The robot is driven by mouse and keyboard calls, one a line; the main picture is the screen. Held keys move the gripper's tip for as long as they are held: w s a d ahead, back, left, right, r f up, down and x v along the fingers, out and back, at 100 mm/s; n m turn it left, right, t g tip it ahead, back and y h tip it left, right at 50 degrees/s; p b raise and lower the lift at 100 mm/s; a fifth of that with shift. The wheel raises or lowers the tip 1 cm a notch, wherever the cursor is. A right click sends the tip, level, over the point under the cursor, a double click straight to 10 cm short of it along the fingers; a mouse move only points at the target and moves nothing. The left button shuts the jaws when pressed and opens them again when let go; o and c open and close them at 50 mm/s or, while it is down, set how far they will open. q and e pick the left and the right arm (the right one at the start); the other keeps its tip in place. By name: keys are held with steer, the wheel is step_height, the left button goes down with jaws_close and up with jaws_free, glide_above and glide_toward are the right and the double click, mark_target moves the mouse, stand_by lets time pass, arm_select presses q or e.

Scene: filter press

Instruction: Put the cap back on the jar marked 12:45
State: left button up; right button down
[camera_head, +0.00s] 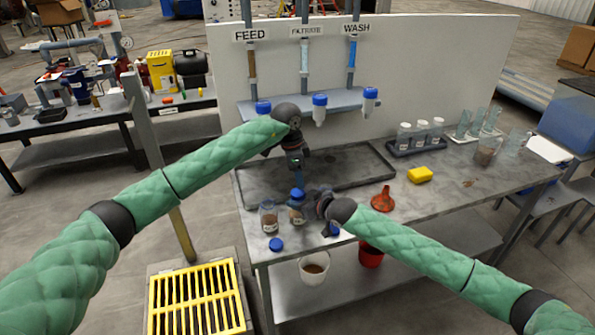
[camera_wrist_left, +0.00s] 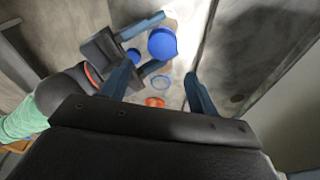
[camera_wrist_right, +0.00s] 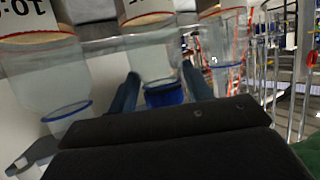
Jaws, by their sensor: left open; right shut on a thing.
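A jar (camera_head: 297,214) with a blue cap (camera_head: 297,193) at its top stands near the table's front edge. My right gripper (camera_head: 316,204) comes from the right and is shut on this jar. In the right wrist view the jar (camera_wrist_right: 155,60) is between the fingers. I cannot tell whether the cap is fully seated. My left gripper (camera_head: 296,168) is open above; the cap (camera_wrist_left: 163,43) shows near its fingers in the left wrist view. An open jar (camera_head: 268,216) stands to the left. A loose blue cap (camera_head: 276,244) lies in front.
An orange funnel (camera_head: 382,199) and yellow sponge (camera_head: 420,174) stand to the right. A black tray (camera_head: 250,190) lies behind. Capped bottles (camera_head: 404,134) stand in a rack at the back. A white bucket (camera_head: 314,268) sits below the front edge.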

mark_target(298, 192)
arm_select(q)
steer(key=shift+a+r+n+y, duration=0.1)
steer(key=shift+r+n+y, duration=0.7)
steer(key=shift+n+y, duration=0.15)
steer(key=shift+f, duration=4)
steer(key=c, duration=1)
steer(key=o, duration=1.1)
steer(key=shift+r, duration=2.25)
